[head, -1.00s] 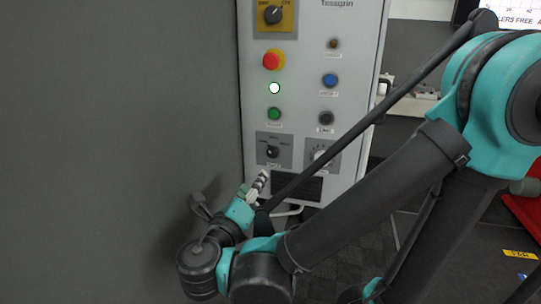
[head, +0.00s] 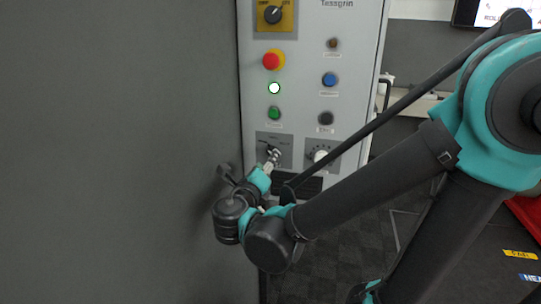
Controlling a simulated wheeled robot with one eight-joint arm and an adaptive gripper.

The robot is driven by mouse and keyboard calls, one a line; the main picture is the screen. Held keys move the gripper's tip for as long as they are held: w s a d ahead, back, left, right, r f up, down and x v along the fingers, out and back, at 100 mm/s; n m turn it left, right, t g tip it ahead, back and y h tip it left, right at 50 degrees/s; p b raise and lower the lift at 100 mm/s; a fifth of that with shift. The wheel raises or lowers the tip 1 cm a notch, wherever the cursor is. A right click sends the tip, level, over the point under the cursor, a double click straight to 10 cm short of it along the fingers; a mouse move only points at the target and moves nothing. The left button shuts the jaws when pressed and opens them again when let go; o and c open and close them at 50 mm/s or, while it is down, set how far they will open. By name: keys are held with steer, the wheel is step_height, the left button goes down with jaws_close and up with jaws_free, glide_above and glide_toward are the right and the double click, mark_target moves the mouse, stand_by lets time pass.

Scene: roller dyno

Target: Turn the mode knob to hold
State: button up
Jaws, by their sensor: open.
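The mode knob is a small black knob on a dark grey plate (head: 262,140) low on the left of the light grey control cabinet. My gripper (head: 273,155) is in front of that plate and covers most of the knob. Its jaws are open, with the fingertips at or very near the knob. I cannot tell whether they touch it. The plate's labels are too small to read, and the knob's pointing direction is hidden.
A white dial (head: 319,154) sits just right of the gripper. Above are a green button (head: 274,113), a lit white lamp (head: 274,88), a red emergency stop (head: 271,60), a blue button (head: 329,80) and a yellow-plated rotary switch (head: 273,14). A grey wall (head: 120,150) fills the left.

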steer(key=shift+x, duration=2.6)
steer(key=shift+c, duration=0.2)
